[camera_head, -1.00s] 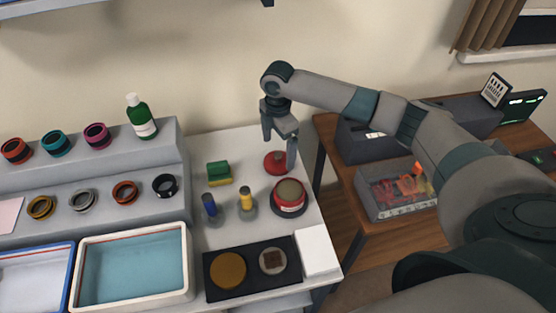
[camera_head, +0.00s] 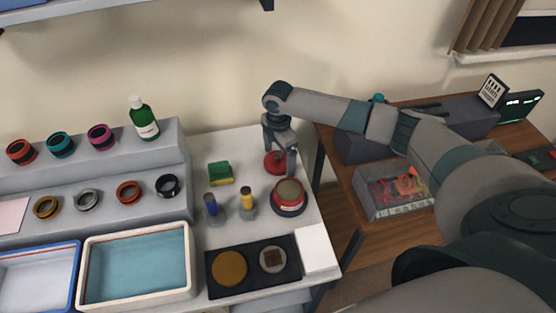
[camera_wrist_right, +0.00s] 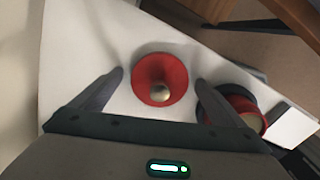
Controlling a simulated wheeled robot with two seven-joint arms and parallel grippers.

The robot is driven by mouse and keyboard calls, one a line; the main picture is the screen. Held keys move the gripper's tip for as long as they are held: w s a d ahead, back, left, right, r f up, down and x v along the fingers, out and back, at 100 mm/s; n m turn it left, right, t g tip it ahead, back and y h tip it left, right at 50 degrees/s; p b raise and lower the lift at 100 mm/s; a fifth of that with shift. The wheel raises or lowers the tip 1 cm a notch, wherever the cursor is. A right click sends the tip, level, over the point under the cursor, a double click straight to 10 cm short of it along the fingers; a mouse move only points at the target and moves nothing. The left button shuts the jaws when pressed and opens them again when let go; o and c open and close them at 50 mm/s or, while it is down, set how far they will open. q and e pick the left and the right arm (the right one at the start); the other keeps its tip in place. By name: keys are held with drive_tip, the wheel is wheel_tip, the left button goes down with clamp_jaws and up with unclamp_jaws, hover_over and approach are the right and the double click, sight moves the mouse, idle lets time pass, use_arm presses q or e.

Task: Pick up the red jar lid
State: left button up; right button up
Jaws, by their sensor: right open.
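The red jar lid (camera_head: 274,163) lies on the white table near its back right part, behind the red jar. In the right wrist view the lid (camera_wrist_right: 160,80) is a red disc with a pale round knob in its middle. My right gripper (camera_head: 280,172) is directly above and around the lid, pointing down. In the right wrist view its open fingers (camera_wrist_right: 160,84) stand to either side of the lid, with gaps between them and its rim. The red jar (camera_head: 288,197) stands in front of the lid; it also shows in the right wrist view (camera_wrist_right: 240,112), close to the right finger. My left gripper is not in view.
A green and yellow sponge (camera_head: 220,174), a blue-topped bottle (camera_head: 211,206) and a yellow-topped bottle (camera_head: 247,203) stand left of the jar. A dark mat (camera_head: 252,288) lies in front. A stepped shelf (camera_head: 100,217) with several rings and a green bottle (camera_head: 143,118) is at the left.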

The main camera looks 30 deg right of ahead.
sight(280, 155)
drive_tip(key=c, duration=1.1)
drive_tip(key=shift+r, duration=0.1)
drive_tip(key=shift+r+b, duration=0.3)
drive_tip(key=shift+r, duration=0.2)
drive_tip(key=r, duration=0.1)
drive_tip(key=r+b, duration=0.1)
drive_tip(key=r, duration=0.1)
drive_tip(key=shift+s+d, duration=0.1)
drive_tip(key=shift+s, duration=0.2)
drive_tip(key=s+d+r+b, duration=0.1)
drive_tip(key=s+r, duration=0.1)
drive_tip(key=s, duration=0.1)
drive_tip(key=s+d+r, duration=0.1)
drive_tip(key=s+r, duration=0.1)
drive_tip(key=s, duration=0.2)
drive_tip(key=s+r+b, duration=0.1)
drive_tip(key=s+r, duration=0.2)
drive_tip(key=shift+s+d+b, duration=0.35)
drive_tip(key=shift+d, duration=0.05)
drive_tip(key=shift+a, duration=0.1)
